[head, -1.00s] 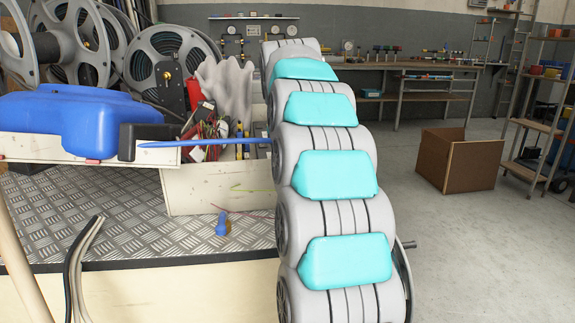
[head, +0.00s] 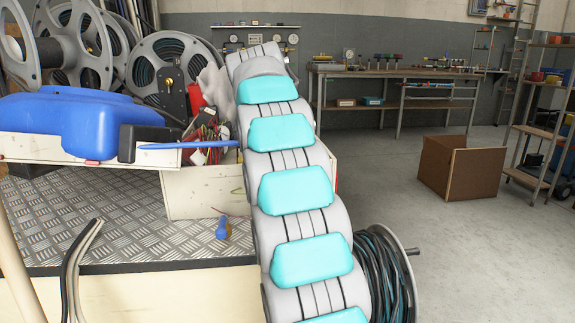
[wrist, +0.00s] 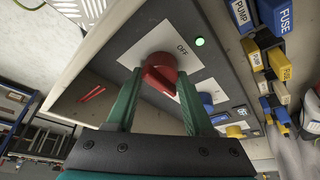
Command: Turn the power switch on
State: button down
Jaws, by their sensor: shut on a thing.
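A red rotary switch knob (wrist: 161,70) sits on a white plate with a short printed label, fixed to a grey panel (wrist: 228,84) in the wrist view. My gripper (wrist: 158,80) has its two green fingers on either side of the knob and is shut on it. A small green light (wrist: 200,41) glows on the panel beside the plate. In the head view my arm hides the gripper and the panel.
A blue knob (wrist: 206,99) and a yellow knob (wrist: 234,131) sit close by on the panel. Blue and yellow blocks marked PUMP and FUSE (wrist: 274,15) line its right side. In the head view, a cable reel (head: 385,275) stands right of my arm, and a cardboard box (head: 461,168) on open floor.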

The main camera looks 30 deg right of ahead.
jog(key=shift+a, duration=0.25)
jog(key=c, duration=0.6)
grip_release()
jog(key=shift+a, duration=0.1)
jog(key=o, duration=0.3)
jog(key=w+p+v, duration=0.1)
jog(key=p+v, duration=0.2)
jog(key=v, duration=0.4)
jog(key=shift+s+r, duration=0.4)
jog(key=shift+s, duration=0.15)
